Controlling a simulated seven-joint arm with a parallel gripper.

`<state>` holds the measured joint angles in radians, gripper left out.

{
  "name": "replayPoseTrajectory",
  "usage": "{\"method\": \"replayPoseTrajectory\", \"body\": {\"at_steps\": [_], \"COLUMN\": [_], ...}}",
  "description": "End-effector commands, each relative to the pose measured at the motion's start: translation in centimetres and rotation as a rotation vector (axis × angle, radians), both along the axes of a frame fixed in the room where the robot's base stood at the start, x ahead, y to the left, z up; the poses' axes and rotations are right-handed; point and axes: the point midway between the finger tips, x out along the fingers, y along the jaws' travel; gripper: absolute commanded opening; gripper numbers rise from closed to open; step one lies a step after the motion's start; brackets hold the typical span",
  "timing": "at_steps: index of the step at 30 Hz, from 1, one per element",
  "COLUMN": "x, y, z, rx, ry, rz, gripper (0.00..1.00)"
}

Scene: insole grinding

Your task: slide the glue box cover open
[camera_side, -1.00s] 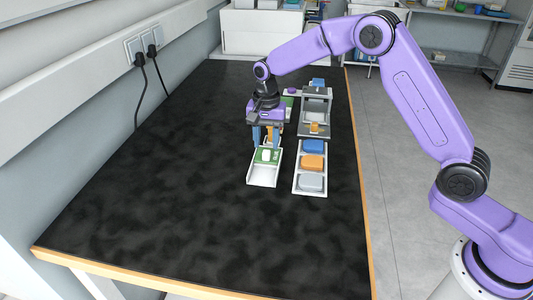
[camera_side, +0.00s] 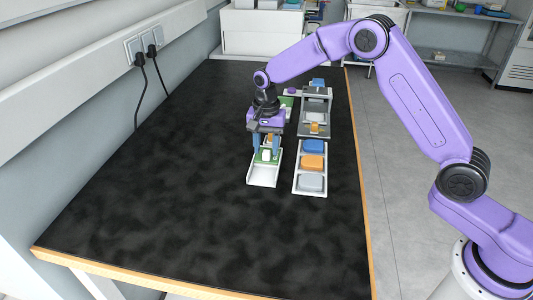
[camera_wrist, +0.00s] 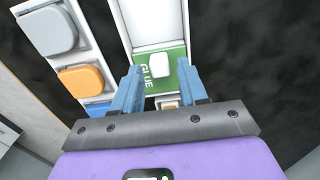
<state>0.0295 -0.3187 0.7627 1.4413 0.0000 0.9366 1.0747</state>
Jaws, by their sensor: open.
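The glue box (camera_side: 262,177) is a long white tray on the black table; it also shows in the wrist view (camera_wrist: 150,22). Its green cover (camera_wrist: 173,52), lettered GLUE, carries a white raised knob (camera_wrist: 159,72). The box's near end in the side view is uncovered and looks empty. My gripper (camera_side: 267,150) points down over the cover. In the wrist view, its blue fingers (camera_wrist: 159,76) are open, one on each side of the knob, with gaps visible. Whether the fingertips touch the cover cannot be told. The cover's far part is hidden by my gripper.
A white rack with blue (camera_side: 313,146), orange (camera_side: 312,162) and grey (camera_side: 311,182) blocks stands close to the right of the box. A grey fixture (camera_side: 316,105) stands behind it. The table (camera_side: 170,190) is clear to the left and in front.

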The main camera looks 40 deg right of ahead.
Motion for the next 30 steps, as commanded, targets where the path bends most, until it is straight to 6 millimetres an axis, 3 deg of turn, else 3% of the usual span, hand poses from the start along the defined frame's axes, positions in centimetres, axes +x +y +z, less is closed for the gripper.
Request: {"method": "replayPoseTrajectory", "body": {"at_steps": [30], "x": [0.0], "y": [0.0], "z": [-2.2], "rx": [-0.001], "ry": [0.002], "rz": [0.0], "gripper": [0.43]}}
